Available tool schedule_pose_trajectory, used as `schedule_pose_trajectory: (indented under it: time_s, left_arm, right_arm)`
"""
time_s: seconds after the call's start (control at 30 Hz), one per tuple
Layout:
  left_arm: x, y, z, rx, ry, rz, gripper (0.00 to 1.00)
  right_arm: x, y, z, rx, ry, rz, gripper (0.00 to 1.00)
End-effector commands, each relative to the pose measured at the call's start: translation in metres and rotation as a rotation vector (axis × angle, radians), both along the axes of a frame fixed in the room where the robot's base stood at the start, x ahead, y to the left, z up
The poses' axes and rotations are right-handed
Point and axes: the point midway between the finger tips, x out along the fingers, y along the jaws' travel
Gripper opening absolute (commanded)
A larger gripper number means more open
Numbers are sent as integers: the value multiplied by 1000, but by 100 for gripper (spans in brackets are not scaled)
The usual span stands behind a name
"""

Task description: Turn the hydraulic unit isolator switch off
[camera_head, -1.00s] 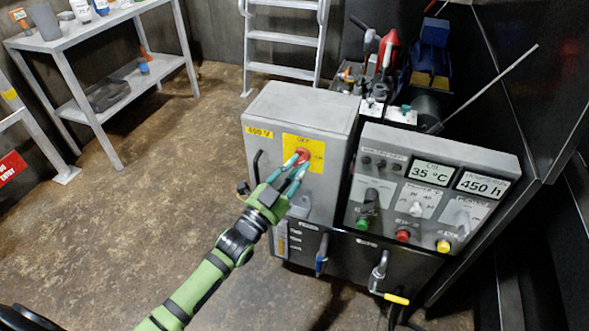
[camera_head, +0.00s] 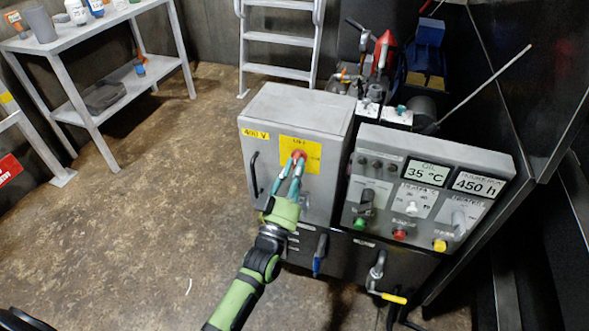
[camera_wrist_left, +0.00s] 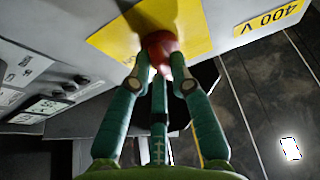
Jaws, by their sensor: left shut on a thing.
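The isolator switch is a red knob (camera_head: 298,155) on a yellow plate (camera_head: 313,147) on the front of the grey 400 V cabinet (camera_head: 320,105). The left wrist view shows the red knob (camera_wrist_left: 160,42) and yellow plate (camera_wrist_left: 195,25) close up. My left gripper (camera_head: 298,163) is shut on the red knob, its teal fingers reaching up to it from below. In the left wrist view the fingertips (camera_wrist_left: 160,68) sit on both sides of the knob and partly hide it. The small lettering by the knob is too blurred to read surely. My right gripper is out of view.
A control panel (camera_head: 385,147) with buttons, knobs and displays adjoins the cabinet on the right. Valve levers (camera_head: 320,256) hang below. A ladder (camera_head: 280,38) and shelf table (camera_head: 85,38) stand behind; the left floor is clear.

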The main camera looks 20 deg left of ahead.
Motion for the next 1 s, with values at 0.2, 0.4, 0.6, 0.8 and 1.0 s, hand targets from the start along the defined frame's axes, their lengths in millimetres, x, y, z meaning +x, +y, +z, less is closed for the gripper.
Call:
schedule_pose_trajectory:
  time_s: [0.2,0.4,0.6,0.8,1.0]
  left_arm:
    - [0,0,1,-44,2,0,0]
    - [0,0,1,-53,2,0,0]
    - [0,0,1,-53,2,0,0]
    - [0,0,1,-52,2,-1,45]
    - [0,0,0,-50,2,0,45]
  right_arm:
    - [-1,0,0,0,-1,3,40]
    - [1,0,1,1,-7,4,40]
    - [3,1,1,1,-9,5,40]
    - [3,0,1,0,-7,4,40]
    - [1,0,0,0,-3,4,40]
